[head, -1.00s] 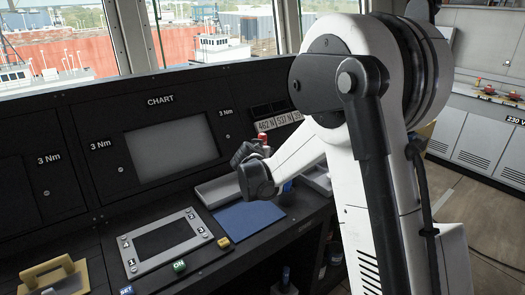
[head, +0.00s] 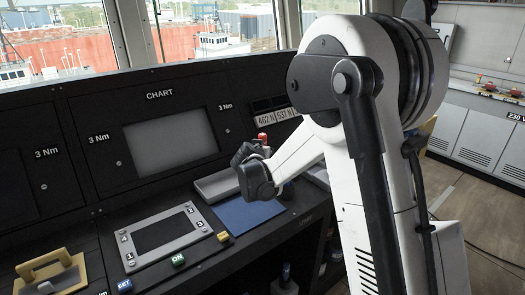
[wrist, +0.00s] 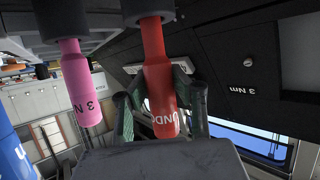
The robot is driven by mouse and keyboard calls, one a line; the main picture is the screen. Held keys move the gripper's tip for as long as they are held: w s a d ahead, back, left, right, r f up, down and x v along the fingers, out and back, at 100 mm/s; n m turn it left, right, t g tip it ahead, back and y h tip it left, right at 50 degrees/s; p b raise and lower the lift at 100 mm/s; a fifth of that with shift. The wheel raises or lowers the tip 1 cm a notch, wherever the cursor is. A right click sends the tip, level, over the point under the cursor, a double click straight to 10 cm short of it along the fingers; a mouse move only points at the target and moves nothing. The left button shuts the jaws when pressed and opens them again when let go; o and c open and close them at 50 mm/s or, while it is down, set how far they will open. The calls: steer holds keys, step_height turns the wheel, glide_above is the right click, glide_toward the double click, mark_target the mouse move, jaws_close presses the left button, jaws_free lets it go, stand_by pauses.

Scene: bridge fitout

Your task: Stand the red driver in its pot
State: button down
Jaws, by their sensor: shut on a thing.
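My gripper (wrist: 160,112) is shut on the red driver (wrist: 158,75), with a dark finger on each side of its handle. In the head view, my gripper (head: 252,165) is above the console's right part, and the red driver (head: 263,139) sticks up from it. The wrist view is turned over, with the windows low. There the driver's far end meets a grey cylinder (wrist: 145,8); I cannot tell if this is its pot or part of the driver. A pink driver (wrist: 74,75) marked 3 N is beside it, its end in another grey cylinder (wrist: 62,20).
A blue mat (head: 240,213) and a grey tray (head: 216,186) lie near my gripper on the console. A grey-framed panel (head: 125,238), several coloured keys (head: 178,260) and a tan handled block (head: 55,275) are to the left. A dark upright panel (wrist: 240,60) is close by.

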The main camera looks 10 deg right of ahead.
steer(key=shift+f+b, duration=0.6)
steer(key=shift+f, duration=0.2)
steer(key=c, duration=1.5)
jaws_free()
steer(key=shift+o, duration=0.2)
steer(key=v, duration=1.2)
steer(key=shift+s+d+r, duration=0.1)
